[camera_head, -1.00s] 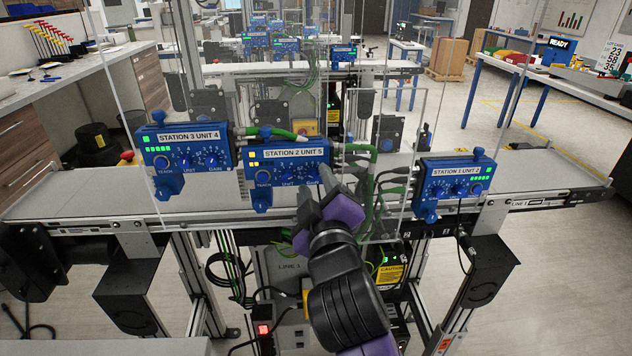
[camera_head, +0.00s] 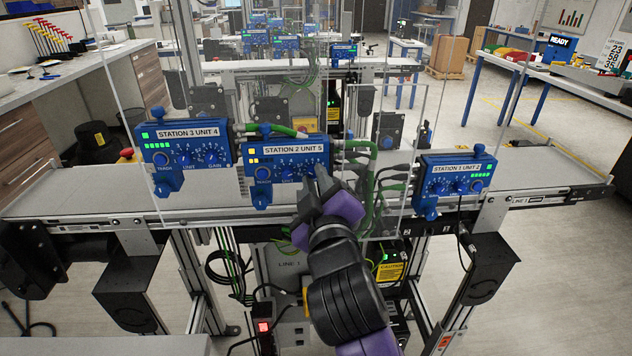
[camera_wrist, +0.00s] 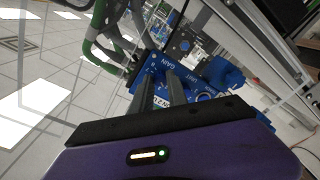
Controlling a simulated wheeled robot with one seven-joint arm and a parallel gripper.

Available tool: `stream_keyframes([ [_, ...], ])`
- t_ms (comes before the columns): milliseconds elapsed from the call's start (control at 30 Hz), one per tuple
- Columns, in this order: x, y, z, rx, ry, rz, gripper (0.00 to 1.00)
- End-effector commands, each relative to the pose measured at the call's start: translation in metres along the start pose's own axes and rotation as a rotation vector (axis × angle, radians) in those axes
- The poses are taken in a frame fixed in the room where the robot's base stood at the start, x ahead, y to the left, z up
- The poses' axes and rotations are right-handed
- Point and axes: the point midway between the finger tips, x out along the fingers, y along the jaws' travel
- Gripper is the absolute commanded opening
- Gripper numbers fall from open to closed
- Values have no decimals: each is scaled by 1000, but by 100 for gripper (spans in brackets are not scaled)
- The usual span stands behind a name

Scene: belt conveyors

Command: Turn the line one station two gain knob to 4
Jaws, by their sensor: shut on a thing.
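The blue station 2 box (camera_head: 258,170), labelled "STATION 2 UNIT 5", is mounted on the front of the line 1 conveyor, with teach and unit dials and lit yellow indicators. My gripper (camera_head: 316,178) reaches up to the right end of its face, where the gain knob is; the fingers hide that knob. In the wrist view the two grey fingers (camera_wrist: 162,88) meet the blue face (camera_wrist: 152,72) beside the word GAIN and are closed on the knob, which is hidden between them. The knob's pointer and exact setting cannot be read.
The station 3 box (camera_head: 184,152) is close on the left and the station 1 box (camera_head: 455,180) is to the right. Green hoses (camera_head: 372,170) and a clear panel (camera_head: 405,130) are just right of my gripper. The belt (camera_head: 90,195) is empty.

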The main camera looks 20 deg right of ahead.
Motion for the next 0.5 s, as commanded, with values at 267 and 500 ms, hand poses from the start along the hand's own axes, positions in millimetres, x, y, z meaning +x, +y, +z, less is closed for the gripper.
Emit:
stream_keyframes([
  [267,0,-4,2,192,8,7,0],
  [500,0,-5,2,419,19,16,0],
])
